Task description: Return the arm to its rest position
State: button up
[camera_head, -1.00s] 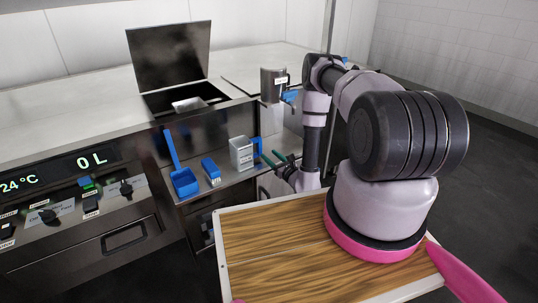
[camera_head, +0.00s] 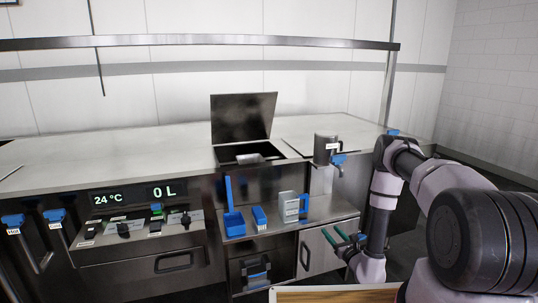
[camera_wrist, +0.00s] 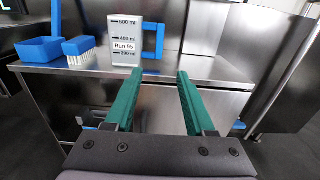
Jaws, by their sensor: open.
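My gripper (camera_head: 346,237) is open and empty, its two green fingers apart; it also shows in the wrist view (camera_wrist: 160,82). In the head view it hangs in front of the steel shelf (camera_head: 335,211), to the right of and lower than the measuring jug (camera_head: 290,206). In the wrist view the fingers point toward the shelf's front edge, with the white jug (camera_wrist: 122,42) and its blue handle just beyond and to the left. Nothing lies between the fingers. My arm is bent at the right of the head view.
A blue scoop (camera_head: 234,222) and a blue brush (camera_head: 259,217) stand on the shelf left of the jug. A steel vat with a raised lid (camera_head: 241,116) is set in the counter (camera_head: 120,160). A dark canister (camera_head: 325,148) stands right of it. A cabinet with handles is below.

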jog(key=w+a+r+n+g+y, duration=0.15)
jog(key=a+r+n+y, duration=0.3)
jog(key=r, duration=0.65)
jog(key=w+a+r+n+g+y, duration=0.1)
jog(key=a+r+n+g+y, duration=0.3)
jog(key=r, duration=0.6)
jog(key=s+a+r+n+g+y, duration=0.2)
jog(key=s+a+r+n+g, duration=0.15)
jog(key=r, duration=0.45)
jog(key=s+a+r+n+g+y, duration=0.1)
jog(key=s+a+r+n+g, duration=0.1)
jog(key=s+r+n+g, duration=0.45)
jog(key=s+d+r+n+g+h, duration=0.25)
jog(key=s+r+n+h, duration=0.4)
jog(key=s+r, duration=0.6)
jog(key=s+d+r+n+t+h, duration=0.3)
jog(key=s+d+r+t+h, duration=0.4)
jog(key=s+d, duration=0.4)
jog(key=shift+d+r+t+h, duration=0.35)
jog(key=shift+t+h, duration=0.15)
jog(key=shift+h, duration=0.3)
